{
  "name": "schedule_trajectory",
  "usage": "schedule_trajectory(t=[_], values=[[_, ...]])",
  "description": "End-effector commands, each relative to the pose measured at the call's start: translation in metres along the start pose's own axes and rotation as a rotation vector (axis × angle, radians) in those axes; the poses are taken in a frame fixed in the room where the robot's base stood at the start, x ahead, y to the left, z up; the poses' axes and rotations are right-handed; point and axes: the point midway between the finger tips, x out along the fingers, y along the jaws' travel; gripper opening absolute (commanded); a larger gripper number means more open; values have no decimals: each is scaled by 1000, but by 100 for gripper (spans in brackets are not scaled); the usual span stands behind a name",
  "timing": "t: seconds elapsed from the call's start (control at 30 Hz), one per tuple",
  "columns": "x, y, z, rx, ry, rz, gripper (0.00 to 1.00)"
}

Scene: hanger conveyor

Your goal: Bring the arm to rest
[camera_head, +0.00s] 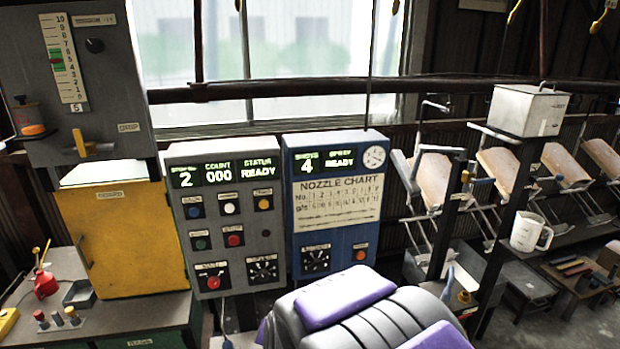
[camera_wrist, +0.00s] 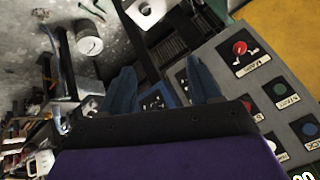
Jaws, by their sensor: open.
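My gripper (camera_wrist: 163,90) shows in the wrist view with its two blue fingers spread apart and nothing between them. Beyond the fingers are the floor and the lower part of the grey control panel (camera_wrist: 262,85), with its red knob and buttons. I cannot tell the distance from the fingers to the panel. In the head view my purple and grey arm is folded low at the bottom centre, in front of the panels. The fingers are not visible in that view.
In the head view, the grey control panel (camera_head: 222,218) and blue nozzle chart panel (camera_head: 337,205) stand ahead. A yellow guard (camera_head: 130,240) is at left. A dark post (camera_head: 512,215) with a white jug (camera_head: 530,232) stands at right, before the hanging brown boards (camera_head: 436,180).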

Motion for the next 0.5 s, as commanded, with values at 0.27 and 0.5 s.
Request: schedule_trajectory(t=[0.27, 0.5], values=[[-90, 79, 35, -86, -245, 99, 62], [-176, 148, 90, -153, -467, 196, 62]])
